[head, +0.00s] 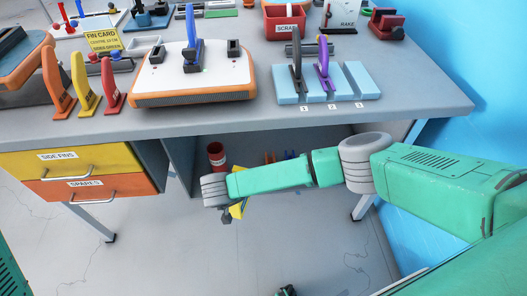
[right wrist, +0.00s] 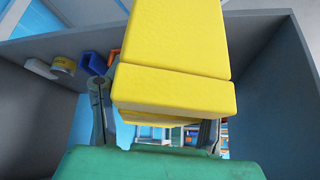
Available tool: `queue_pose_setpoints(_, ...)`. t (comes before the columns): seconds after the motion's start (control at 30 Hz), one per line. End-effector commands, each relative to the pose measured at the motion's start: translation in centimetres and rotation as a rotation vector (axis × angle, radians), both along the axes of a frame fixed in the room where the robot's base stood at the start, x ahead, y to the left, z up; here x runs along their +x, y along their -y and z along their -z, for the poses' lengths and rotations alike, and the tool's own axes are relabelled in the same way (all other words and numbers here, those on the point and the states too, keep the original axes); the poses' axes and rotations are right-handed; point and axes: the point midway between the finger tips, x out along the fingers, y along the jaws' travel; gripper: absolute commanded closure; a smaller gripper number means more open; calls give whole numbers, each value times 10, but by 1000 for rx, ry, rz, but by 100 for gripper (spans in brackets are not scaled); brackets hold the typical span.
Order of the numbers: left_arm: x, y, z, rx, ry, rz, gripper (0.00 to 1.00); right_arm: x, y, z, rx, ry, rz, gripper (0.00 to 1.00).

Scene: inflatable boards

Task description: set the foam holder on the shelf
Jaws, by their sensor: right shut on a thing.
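A yellow foam block, which looks like the foam holder (right wrist: 175,45), fills the upper middle of the right wrist view. My right gripper (right wrist: 155,122) is shut on it, one finger at each side.
Inside the under-table space are a red cup (head: 216,154), blue and orange pieces (right wrist: 92,62) and a tape roll (right wrist: 63,67). Grey walls (right wrist: 262,85) bound it. Drawers (head: 90,165) stand left. A light-blue slotted block (head: 325,82) with fins sits on the tabletop.

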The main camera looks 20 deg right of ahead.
Motion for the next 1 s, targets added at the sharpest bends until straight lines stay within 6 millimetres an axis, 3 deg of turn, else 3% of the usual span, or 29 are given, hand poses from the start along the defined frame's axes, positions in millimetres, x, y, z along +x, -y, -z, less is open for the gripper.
queue_pose_setpoints(0.3, 0, -1, 19, 1, 0, -2, 29, 74, 56, 6, 10, 0, 7, 79)
queue_pose_setpoints(0.5, 0, -1, 30, 1, 0, -1, 29, 113, 83, 6, 14, -1, 5, 79)
queue_pose_setpoints(0.7, 0, -1, 35, 0, 0, -1, 29, 128, 88, 4, 8, -2, -1, 79)
queue_pose_setpoints(1.0, 0, -1, 49, 1, 0, -2, 29, 129, 89, 39, 8, -3, 0, 79)
